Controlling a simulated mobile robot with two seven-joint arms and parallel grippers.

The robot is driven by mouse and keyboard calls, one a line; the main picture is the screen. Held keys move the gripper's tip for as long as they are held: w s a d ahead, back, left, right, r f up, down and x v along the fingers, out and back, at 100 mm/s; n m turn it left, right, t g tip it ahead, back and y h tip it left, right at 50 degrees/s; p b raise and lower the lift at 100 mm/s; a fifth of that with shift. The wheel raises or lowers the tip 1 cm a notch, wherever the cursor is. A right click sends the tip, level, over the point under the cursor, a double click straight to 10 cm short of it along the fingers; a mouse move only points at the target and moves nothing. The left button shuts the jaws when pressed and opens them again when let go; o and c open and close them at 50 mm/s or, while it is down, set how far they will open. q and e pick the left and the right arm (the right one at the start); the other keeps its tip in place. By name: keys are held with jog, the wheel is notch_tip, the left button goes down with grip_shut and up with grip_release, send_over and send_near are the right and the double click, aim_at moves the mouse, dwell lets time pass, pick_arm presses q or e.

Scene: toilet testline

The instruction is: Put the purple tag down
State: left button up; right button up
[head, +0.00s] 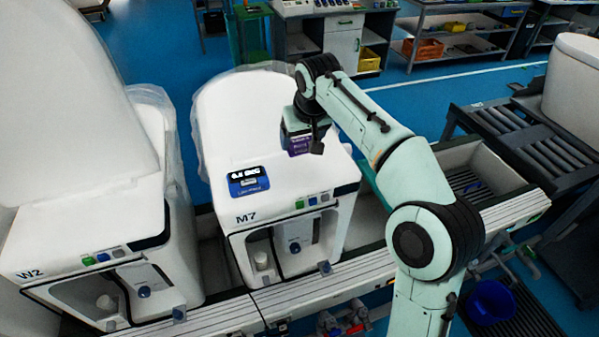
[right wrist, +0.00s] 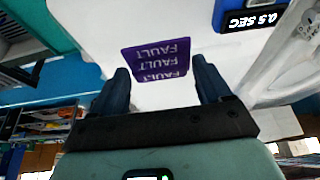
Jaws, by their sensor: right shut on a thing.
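The purple tag (right wrist: 157,61), printed with "FAULT" in several lines, sits between the fingers of my right gripper (right wrist: 162,78) in the right wrist view. In the head view the tag (head: 299,145) shows as a small purple patch below the right gripper (head: 302,138), over the back right of the white M7 unit's top (head: 290,183). The right gripper is shut on the tag. I cannot tell whether the tag touches the white surface. My left gripper is not in view.
A blue "0.5 SEC" display (head: 248,181) is set in the M7 top, left of the tag. The unit's raised white lid (head: 238,115) stands behind. The W2 unit (head: 95,240) is at the left. Bare white top lies around the display.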

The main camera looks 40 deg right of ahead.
aim_at(302, 145)
jog(key=f, duration=0.4)
jog(key=shift+w+b, duration=0.2)
jog(key=shift+b, duration=0.15)
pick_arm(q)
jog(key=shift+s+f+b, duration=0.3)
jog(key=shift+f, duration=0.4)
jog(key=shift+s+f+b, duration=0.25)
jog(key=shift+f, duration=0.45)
pick_arm(e)
jog(key=shift+f, duration=2.5)
jog(key=shift+f, duration=0.15)
jog(key=o, duration=1)
jog(key=shift+c, duration=0.2)
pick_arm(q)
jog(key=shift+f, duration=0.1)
